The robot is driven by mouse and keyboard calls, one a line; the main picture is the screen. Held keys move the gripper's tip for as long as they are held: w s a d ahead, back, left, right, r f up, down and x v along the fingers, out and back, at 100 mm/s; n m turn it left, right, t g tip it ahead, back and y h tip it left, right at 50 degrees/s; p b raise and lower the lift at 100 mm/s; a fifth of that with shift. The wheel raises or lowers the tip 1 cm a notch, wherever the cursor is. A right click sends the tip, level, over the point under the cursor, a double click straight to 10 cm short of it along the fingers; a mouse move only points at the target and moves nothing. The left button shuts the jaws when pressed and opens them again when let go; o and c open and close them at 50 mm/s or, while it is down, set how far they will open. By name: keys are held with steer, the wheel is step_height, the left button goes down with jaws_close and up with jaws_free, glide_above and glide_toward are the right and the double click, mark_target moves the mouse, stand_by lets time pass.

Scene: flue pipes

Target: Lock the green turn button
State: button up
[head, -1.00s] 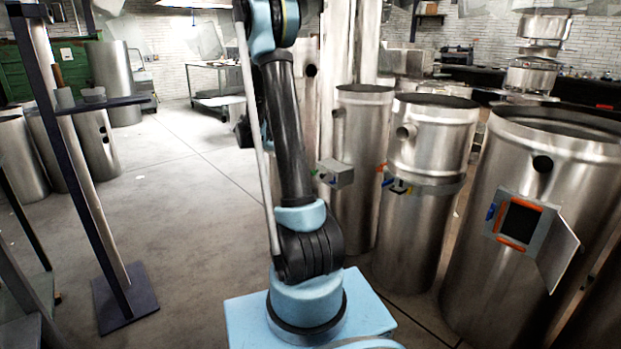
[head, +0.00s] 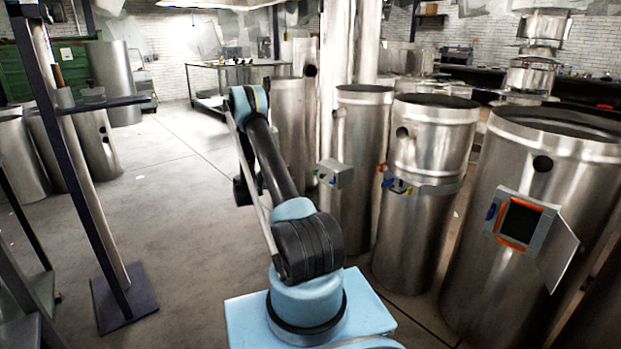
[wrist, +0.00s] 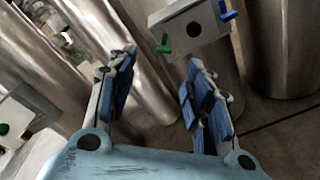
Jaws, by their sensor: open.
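In the wrist view a green turn button (wrist: 163,44) sits at the lower left corner of a small grey box (wrist: 185,22). A blue lever (wrist: 227,12) sticks out at the box's right. The box has a dark round hole in its face. The same kind of small box (head: 340,172) shows in the head view on a steel pipe, too small to read its button. My gripper (wrist: 160,64) is open and empty, its blue-padded fingers apart. The button lies beyond the fingertips, seen between them, not touched. The head view does not show the fingers clearly.
A second small box (wrist: 25,112) with another green knob (wrist: 4,129) is at the left of the wrist view. Tall steel pipes (head: 405,230) stand close together on the right. A dark metal stand (head: 95,190) is at left. Open floor (head: 190,220) lies between.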

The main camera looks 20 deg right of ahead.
steer(key=n+h, duration=0.1)
glide_toward(315, 172)
steer(key=x, duration=0.7)
steer(key=shift+f+t, duration=0.35)
steer(key=shift+t, duration=0.05)
steer(key=shift+w+d, duration=0.1)
steer(key=c, duration=1)
